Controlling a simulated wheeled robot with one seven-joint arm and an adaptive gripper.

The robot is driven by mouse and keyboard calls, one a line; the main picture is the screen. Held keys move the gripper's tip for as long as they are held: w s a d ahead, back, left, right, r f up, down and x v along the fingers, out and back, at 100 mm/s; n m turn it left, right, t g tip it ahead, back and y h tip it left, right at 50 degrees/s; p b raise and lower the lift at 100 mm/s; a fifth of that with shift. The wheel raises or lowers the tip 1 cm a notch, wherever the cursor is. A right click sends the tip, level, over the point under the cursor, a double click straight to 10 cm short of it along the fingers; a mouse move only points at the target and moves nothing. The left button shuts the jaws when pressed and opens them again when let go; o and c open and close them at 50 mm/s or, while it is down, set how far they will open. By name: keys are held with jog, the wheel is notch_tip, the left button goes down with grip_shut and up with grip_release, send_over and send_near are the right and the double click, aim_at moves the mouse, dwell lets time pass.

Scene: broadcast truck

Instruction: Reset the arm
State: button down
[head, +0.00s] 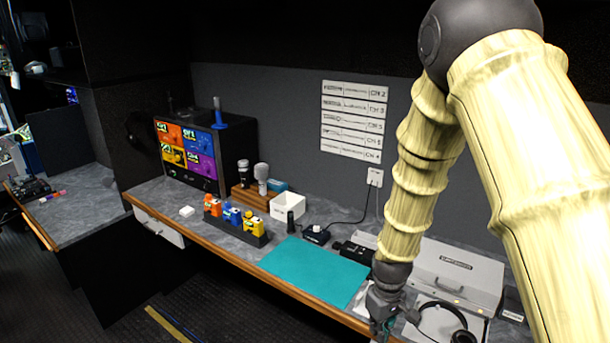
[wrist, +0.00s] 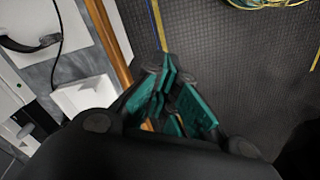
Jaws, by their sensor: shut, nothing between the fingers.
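My gripper (head: 384,328) hangs low at the right end of the counter, near its front edge, in the head view. It is shut and empty. In the wrist view its dark, teal-padded fingers (wrist: 172,98) are drawn together, with dark patterned floor behind them. My arm, with pale yellow sleeves, fills the right of the head view and hides part of the wall and counter.
The grey counter (head: 345,213) holds a teal mat (head: 315,270) left of my gripper. A white case (head: 445,266) and black headphones (head: 446,310) lie close on the right. Microphones, a colored holder (head: 236,226) and a panel box (head: 190,150) stand farther left. Floor cables (wrist: 265,3) show.

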jog(key=s+d+f+m+b, duration=0.2)
jog(key=s+f+b, duration=0.1)
jog(key=s+f, duration=0.9)
jog(key=s+d+f+m+b, duration=0.1)
jog(key=s+f+b, duration=0.1)
jog(key=s+f, duration=0.7)
jog(key=s+f+m+b, duration=0.2)
jog(key=s+f, duration=0.7)
jog(key=s, duration=0.7)
jog(key=shift+s+d+f+m+b, duration=0.15)
jog(key=shift+s+d+m+b, duration=0.2)
jog(key=shift+b, duration=0.2)
